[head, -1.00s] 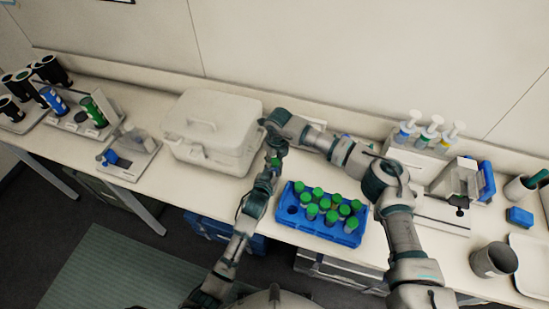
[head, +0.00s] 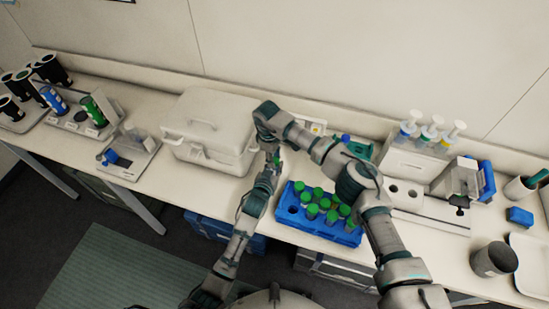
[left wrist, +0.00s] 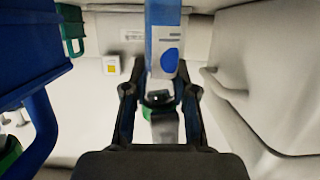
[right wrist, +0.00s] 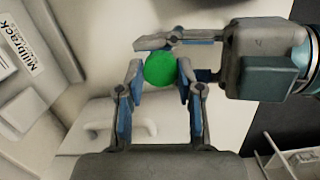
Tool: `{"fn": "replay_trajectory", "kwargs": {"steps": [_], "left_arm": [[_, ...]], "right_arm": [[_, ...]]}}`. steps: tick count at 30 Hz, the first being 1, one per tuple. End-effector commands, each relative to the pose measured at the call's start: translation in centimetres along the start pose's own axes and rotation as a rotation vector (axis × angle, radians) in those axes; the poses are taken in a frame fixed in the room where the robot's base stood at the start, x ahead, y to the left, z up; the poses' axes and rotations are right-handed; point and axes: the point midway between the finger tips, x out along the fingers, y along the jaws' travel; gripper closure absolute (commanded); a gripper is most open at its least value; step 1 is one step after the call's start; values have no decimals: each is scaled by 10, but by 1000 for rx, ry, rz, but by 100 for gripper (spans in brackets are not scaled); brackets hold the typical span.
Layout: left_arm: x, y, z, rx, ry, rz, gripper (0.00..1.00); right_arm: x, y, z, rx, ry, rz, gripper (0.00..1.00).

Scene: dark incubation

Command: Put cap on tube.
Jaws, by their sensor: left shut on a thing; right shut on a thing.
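In the right wrist view my right gripper (right wrist: 160,76) is shut around a round green cap (right wrist: 158,70), seen from above. My left gripper (left wrist: 160,68) comes in from the right there, with its fingers close beside the cap. In the left wrist view it is shut on a tube (left wrist: 165,40) with a blue band and a blue oval mark. The cap sits over the tube's top end; whether it is seated is hidden.
The blue rack holds several green-capped tubes. A white lidded box (head: 205,125) stands just left of the grippers. Bench left of the box holds scales.

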Motion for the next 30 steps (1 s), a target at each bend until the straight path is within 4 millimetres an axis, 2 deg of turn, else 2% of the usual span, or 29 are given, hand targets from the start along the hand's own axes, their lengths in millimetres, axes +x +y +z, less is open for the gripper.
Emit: {"fn": "replay_trajectory", "kwargs": {"steps": [4,9,20,21,24,30], "left_arm": [[0,1,4,-1,-9,1,100],[0,0,5,-1,-11,0,100],[0,-3,5,0,-11,-5,100],[0,-3,5,0,-11,-6,100],[0,-3,5,1,-10,-5,100],[1,-2,4,0,-10,-4,100]], "right_arm": [[-2,-1,-4,149,13,-14,77],[1,0,1,264,2,-31,78],[2,3,5,298,-10,-33,77],[3,3,6,298,-11,-33,60],[3,3,5,297,-10,-33,40],[3,2,4,294,-9,-34,40]]}}
